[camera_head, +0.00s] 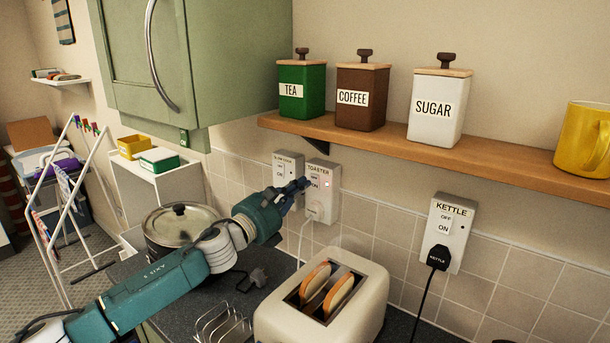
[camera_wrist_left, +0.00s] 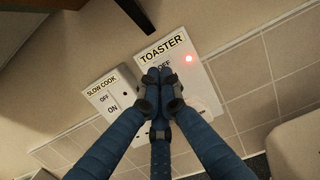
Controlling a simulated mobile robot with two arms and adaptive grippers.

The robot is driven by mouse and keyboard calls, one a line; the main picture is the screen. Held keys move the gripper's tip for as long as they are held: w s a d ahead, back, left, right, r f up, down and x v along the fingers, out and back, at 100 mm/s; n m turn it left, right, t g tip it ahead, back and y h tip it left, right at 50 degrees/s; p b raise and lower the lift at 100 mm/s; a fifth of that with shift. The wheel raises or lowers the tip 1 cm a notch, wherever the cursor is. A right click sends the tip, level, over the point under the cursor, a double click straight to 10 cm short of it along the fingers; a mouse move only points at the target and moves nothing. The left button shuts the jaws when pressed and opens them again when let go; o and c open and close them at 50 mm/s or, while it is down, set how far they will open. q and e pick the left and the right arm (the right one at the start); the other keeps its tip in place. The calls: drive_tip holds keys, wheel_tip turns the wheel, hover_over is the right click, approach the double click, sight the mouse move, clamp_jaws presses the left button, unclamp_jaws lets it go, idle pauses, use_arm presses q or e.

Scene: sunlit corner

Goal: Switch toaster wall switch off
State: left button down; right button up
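The toaster wall switch (camera_head: 327,172) is a white plate labelled TOASTER on the tiled wall, with a red light lit and a plug in its lower part. It also shows in the left wrist view (camera_wrist_left: 205,95), its light glowing red. My left gripper (camera_head: 305,183) has its fingertips drawn together in front of the rocker, just below the OFF marking. In the left wrist view the blue fingers (camera_wrist_left: 160,80) meet and hide the rocker's lower part; I cannot tell whether they touch it. Nothing is held. My right gripper is not in view.
The slow cooker switch (camera_head: 282,172) sits close on the left, the kettle switch (camera_head: 446,228) farther right. A shelf (camera_head: 400,145) with canisters juts out above. The toaster (camera_head: 368,300) with bread and a lidded pot (camera_head: 180,222) stand on the counter below.

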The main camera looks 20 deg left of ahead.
use_arm(q)
drive_tip(key=shift+x, duration=1)
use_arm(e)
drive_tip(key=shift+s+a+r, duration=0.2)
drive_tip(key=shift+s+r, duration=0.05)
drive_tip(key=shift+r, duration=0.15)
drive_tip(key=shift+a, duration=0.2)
use_arm(q)
drive_tip(key=shift+w+r+p, duration=0.3)
drive_tip(key=shift+r+p, duration=0.2)
drive_tip(key=shift+p, duration=0.1)
drive_tip(key=shift+s+r, duration=0.15)
drive_tip(key=shift+r, duration=0.05)
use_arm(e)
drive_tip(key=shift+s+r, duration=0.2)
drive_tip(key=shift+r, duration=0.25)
use_arm(q)
drive_tip(key=shift+a, duration=0.1)
